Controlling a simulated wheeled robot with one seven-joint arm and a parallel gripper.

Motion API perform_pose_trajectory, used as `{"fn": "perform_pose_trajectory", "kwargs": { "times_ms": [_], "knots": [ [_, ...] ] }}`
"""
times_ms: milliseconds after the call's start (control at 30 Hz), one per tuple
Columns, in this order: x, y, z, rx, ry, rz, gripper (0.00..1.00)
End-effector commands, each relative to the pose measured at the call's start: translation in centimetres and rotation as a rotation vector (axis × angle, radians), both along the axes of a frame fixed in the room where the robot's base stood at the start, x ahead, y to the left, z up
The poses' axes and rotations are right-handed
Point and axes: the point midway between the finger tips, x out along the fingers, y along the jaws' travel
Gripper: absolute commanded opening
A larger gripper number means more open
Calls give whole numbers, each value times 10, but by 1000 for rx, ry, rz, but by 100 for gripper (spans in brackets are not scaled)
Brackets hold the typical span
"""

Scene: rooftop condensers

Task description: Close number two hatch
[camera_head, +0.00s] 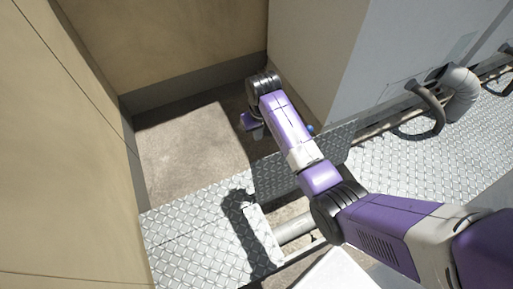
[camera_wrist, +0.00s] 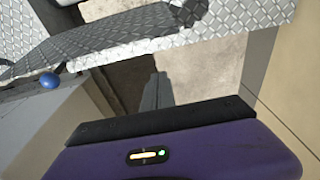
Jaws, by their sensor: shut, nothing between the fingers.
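A diamond-plate hatch lid (camera_head: 272,180) stands raised and tilted beside an open gap in the walkway. My arm crosses over it and hides its middle. A tread-plate panel, probably the lid, crosses the upper left of the wrist view (camera_wrist: 90,48). No hatch number is readable. Pipes (camera_head: 294,228) show in the opening. My gripper (camera_head: 254,128) is beyond the lid, low over the concrete side; it looks shut and empty. Its fingertips are small in the head view, and the wrist view shows mainly the purple housing. I cannot tell whether it touches the lid.
A blue knob (camera_wrist: 50,81) shows beside the plate in the wrist view. A grey unit (camera_head: 345,60) stands behind, with a bent duct (camera_head: 460,92) at right. Tan walls enclose the left and back. A bare concrete slab (camera_head: 190,150) is clear. Flat walkway plate (camera_head: 195,235) lies at left.

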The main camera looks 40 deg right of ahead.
Motion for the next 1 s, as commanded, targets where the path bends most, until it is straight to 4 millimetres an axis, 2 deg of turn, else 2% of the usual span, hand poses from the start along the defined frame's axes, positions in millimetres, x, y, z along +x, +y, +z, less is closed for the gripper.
{"fn": "perform_pose_trajectory", "kwargs": {
  "times_ms": [167,400,667,1000],
  "knots": [
    [1,0,-22,1,4,0,0],
    [7,-2,-64,-1,1,-1,0],
    [12,-3,-98,-1,-1,-1,0],
    [-19,5,-89,0,-2,-1,0]
  ]
}}
